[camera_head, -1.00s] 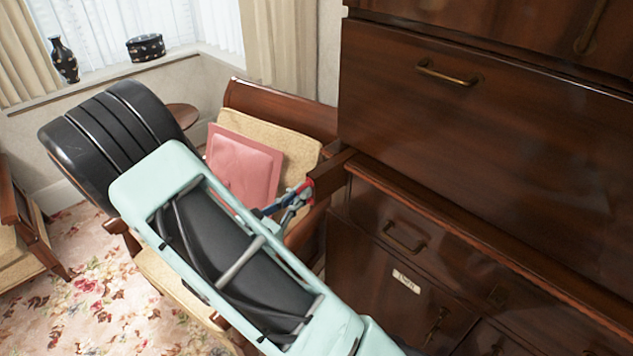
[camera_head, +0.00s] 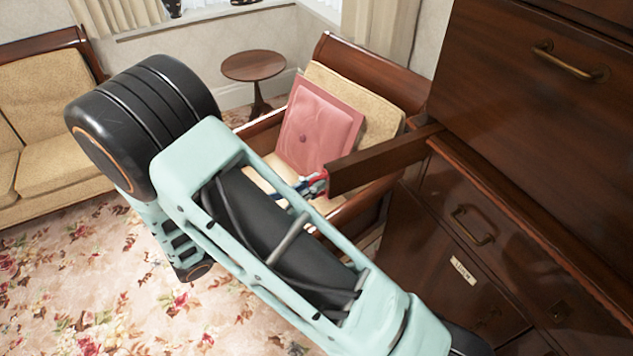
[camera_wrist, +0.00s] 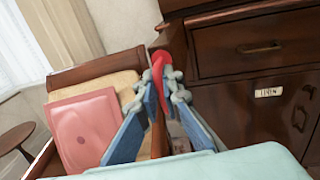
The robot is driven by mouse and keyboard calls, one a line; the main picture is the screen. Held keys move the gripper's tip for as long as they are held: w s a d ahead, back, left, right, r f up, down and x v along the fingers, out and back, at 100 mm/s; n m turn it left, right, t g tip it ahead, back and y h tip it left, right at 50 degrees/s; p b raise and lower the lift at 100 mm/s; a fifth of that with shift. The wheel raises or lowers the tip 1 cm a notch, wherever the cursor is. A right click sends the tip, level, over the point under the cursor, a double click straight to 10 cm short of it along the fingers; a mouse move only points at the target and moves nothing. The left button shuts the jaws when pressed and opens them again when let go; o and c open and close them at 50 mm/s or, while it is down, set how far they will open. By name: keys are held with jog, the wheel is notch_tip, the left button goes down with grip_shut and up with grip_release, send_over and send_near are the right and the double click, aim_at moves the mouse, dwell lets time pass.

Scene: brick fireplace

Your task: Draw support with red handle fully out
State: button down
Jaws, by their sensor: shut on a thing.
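The support (camera_head: 378,161) is a dark wooden bar that sticks out from the bureau's front, below the large upper panel, in the head view. Its end also shows behind the handle in the wrist view (camera_wrist: 176,40). The red handle (camera_wrist: 158,62) is on the end of the support; in the head view it is a small red patch, partly covered by the fingers. My gripper (camera_wrist: 166,78) has its blue and grey fingers closed around the red handle. A long length of the support is outside the bureau. Its inner end is hidden.
The bureau (camera_head: 520,130) with brass-handled drawers fills the right. An armchair with a pink cushion (camera_head: 318,128) stands close behind and below my gripper. A round side table (camera_head: 254,67) and a sofa (camera_head: 50,120) stand farther back. Flowered carpet at lower left is clear.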

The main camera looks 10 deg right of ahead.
jog(key=shift+w+a+r, duration=0.15)
jog(key=shift+a+r, duration=0.15)
jog(key=shift+r, duration=0.1)
jog(key=c, duration=2.1)
grip_release()
jog(key=shift+a, duration=0.1)
jog(key=shift+s+f, duration=0.1)
jog(key=shift+s, duration=0.1)
jog(key=v, duration=1.2)
